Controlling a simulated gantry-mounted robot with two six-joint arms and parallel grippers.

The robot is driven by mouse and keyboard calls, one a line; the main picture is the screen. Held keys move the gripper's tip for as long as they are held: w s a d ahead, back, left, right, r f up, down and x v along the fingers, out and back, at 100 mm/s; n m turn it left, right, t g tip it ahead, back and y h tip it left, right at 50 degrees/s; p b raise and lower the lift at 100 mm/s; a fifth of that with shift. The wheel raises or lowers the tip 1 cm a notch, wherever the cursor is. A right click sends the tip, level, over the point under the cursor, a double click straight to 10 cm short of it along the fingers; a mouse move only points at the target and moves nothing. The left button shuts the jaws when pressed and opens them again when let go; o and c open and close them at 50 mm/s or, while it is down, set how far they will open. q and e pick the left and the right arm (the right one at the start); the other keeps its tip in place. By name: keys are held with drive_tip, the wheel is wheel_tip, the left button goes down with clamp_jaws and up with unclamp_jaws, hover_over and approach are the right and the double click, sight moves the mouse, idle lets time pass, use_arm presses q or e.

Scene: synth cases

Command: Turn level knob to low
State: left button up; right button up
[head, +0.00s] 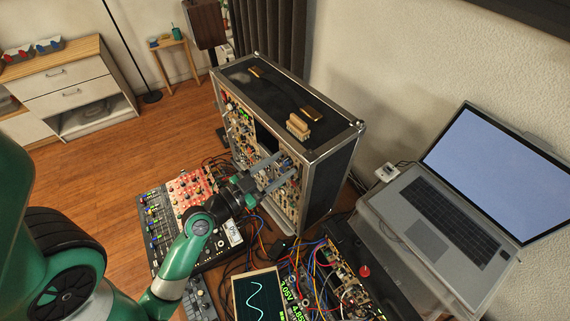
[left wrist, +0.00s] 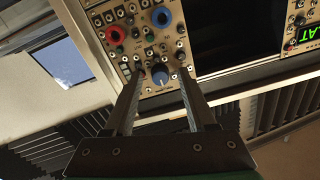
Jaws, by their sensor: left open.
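A synth case (head: 335,160) stands upright, its panel of knobs and jacks facing left in the head view. My left gripper (head: 283,168) reaches the panel's near part, its two long fingers apart. In the left wrist view, a blue knob (left wrist: 160,76) sits on a beige module panel, between the tips of my open left gripper (left wrist: 161,71). I cannot tell whether the fingers touch it. Its label is too small to read, so I cannot confirm it is the level knob. My right gripper is in neither view.
A red knob (left wrist: 115,37) and another blue knob (left wrist: 161,17) sit nearby on the panel. Cables, a mixer (head: 159,227) and a scope screen (head: 257,297) crowd the space below the case. A laptop (head: 438,212) stands at the right.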

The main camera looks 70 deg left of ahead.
use_arm(q)
clamp_jaws()
drive_tip(key=shift+n, duration=0.4)
drive_tip(key=n+p, duration=0.1)
drive_tip(key=n, duration=0.3)
drive_tip(key=shift+r+n+p, duration=0.1)
drive_tip(key=shift+n+p, duration=0.2)
drive_tip(key=n+p, duration=0.2)
drive_tip(key=n, duration=0.4)
drive_tip(key=n+p, duration=0.1)
drive_tip(key=n, duration=0.3)
drive_tip(key=shift+n+p, duration=0.3)
drive_tip(key=n+p, duration=0.1)
drive_tip(key=n, duration=0.2)
drive_tip(key=shift+n+h, duration=0.3)
drive_tip(key=n+p, duration=0.1)
drive_tip(key=n, duration=0.3)
drive_tip(key=shift+p, duration=0.35)
drive_tip(key=shift+n+p, duration=0.4)
drive_tip(key=shift+n, duration=1)
